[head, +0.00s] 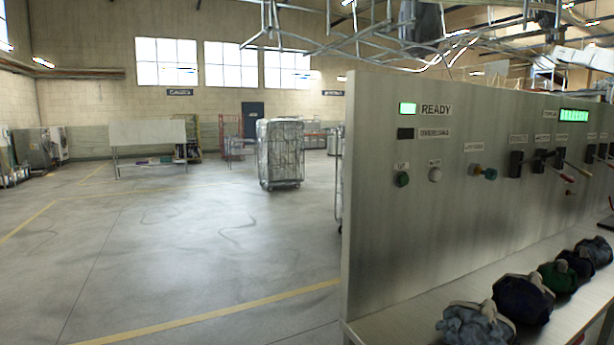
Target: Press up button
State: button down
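The up button appears to be the round green button (402,179) on the left part of the grey metal control panel (400,250), under a small label that looks like "UP". My gripper is not in view, and nothing covers the green button.
A shelf (390,328) below the panel holds several bundled bags, including a grey-blue one (472,324) and a dark blue one (523,299). Levers and switches (515,162) fill the panel's right. A wrapped cage trolley (280,153) stands behind. The floor (170,240) at left is clear.

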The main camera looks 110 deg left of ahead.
aim_at(403, 179)
jog(key=u, duration=2.9)
